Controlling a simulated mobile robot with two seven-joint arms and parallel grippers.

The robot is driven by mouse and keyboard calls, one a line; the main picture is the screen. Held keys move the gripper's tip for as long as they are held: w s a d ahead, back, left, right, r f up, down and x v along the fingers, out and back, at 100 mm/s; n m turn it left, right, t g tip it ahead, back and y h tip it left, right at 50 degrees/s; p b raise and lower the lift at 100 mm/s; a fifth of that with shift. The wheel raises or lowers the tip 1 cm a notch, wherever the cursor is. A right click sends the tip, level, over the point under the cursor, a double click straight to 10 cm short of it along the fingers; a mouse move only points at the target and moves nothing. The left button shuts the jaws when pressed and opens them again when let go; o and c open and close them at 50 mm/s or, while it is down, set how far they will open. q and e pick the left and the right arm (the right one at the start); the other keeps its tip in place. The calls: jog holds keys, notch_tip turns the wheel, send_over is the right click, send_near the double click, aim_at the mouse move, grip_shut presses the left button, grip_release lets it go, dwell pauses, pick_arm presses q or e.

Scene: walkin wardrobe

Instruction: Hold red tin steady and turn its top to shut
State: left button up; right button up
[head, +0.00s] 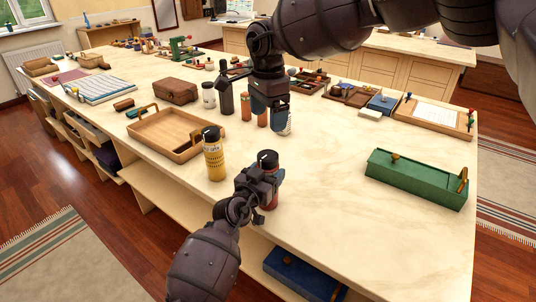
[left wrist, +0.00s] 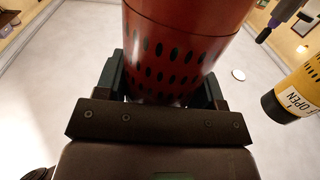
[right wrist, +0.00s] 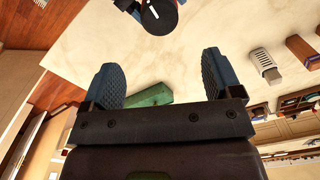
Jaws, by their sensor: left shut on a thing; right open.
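The red tin (head: 271,199) stands upright near the table's front edge, its black top (head: 267,158) bearing a white mark. My left gripper (head: 264,182) is shut around its body; in the left wrist view the tin (left wrist: 185,50) shows dark oval spots between the fingers. My right gripper (head: 270,116) is open and empty, above the table and behind the tin, apart from it. In the right wrist view the black top (right wrist: 158,14) is at the upper edge, beyond the open fingers (right wrist: 162,85). Whether the top is fully seated I cannot tell.
A wooden tray (head: 160,136) is further left. A green box (head: 416,182) lies right. The table between is clear.

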aim_at(268, 154)
notch_tip(268, 154, down, 12)
jog(key=shift+r, duration=0.2)
dwell(0.4)
jog(key=c, duration=0.9)
jog(key=shift+m, duration=0.3)
jog(key=m, duration=1.1)
jog(key=shift+m, duration=0.3)
